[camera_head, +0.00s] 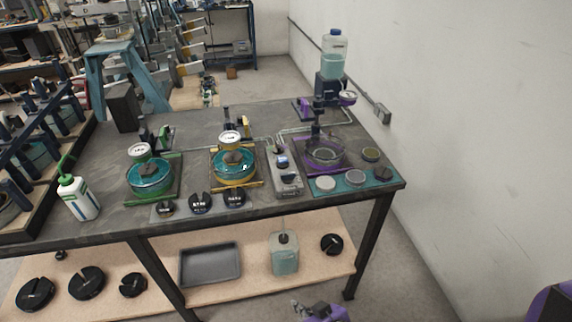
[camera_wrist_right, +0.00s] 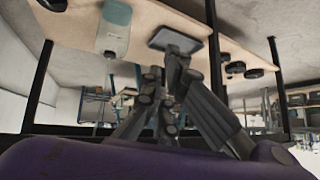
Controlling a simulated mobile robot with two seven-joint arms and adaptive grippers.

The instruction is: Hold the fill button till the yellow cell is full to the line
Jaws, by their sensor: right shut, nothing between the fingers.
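The yellow cell (camera_head: 234,167) is a round clear dish on a yellow-edged base in the middle of the bench. It holds teal liquid with a dark disc in the centre; a fill line is too small to make out. A grey control box (camera_head: 285,172) stands just right of it, with a small blue-lit spot and dark controls; I cannot tell which is the fill button. My right gripper (camera_head: 318,309) shows at the bottom edge, low in front of the bench and well away from the box. In the right wrist view its dark fingers (camera_wrist_right: 172,62) are shut and empty. My left gripper is out of view.
A green cell (camera_head: 150,178) stands left and a purple cell (camera_head: 325,155) right. Slotted weights (camera_head: 200,203) lie along the bench front. A reservoir bottle (camera_head: 333,62) stands at the back right. The lower shelf holds a tray (camera_head: 210,264) and a bottle (camera_head: 285,255).

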